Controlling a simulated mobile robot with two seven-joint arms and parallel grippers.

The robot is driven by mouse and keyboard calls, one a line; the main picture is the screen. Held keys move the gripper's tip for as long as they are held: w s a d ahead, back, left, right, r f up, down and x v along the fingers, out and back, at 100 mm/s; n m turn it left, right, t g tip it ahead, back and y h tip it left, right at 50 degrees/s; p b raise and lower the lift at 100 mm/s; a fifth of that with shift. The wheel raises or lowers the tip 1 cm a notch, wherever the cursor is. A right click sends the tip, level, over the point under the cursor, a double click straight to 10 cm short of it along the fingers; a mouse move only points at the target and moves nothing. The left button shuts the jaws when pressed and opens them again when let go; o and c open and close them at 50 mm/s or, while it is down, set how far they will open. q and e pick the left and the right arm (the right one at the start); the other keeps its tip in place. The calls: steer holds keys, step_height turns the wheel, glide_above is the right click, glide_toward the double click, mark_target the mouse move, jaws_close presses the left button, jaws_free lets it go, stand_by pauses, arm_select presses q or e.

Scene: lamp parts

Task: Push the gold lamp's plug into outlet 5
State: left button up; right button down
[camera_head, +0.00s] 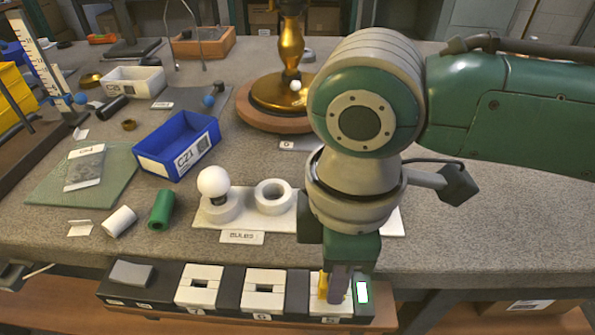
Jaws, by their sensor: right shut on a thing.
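The gold lamp (290,48) stands upright on a round wooden base at the back of the bench. My right gripper (335,292) points down over the right end of the dark outlet strip (232,289) at the bench's front. It is shut on a small yellow-gold piece, seemingly the lamp's plug (322,286), which is mostly hidden by the fingers. The plug is right at the white plate of outlet 5 (329,310), whose label is small. The gripper hides the slot, so I cannot tell how deep the plug sits. My left gripper is not in view.
Two white outlet plates (263,289) (200,286) lie left of my right gripper. Behind the strip is a white bulb holder (273,197) with one bulb (213,182). The bench right of my arm is clear.

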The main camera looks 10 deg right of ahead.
steer(key=shift+f, duration=0.1)
steer(key=c, duration=0.6)
jaws_free()
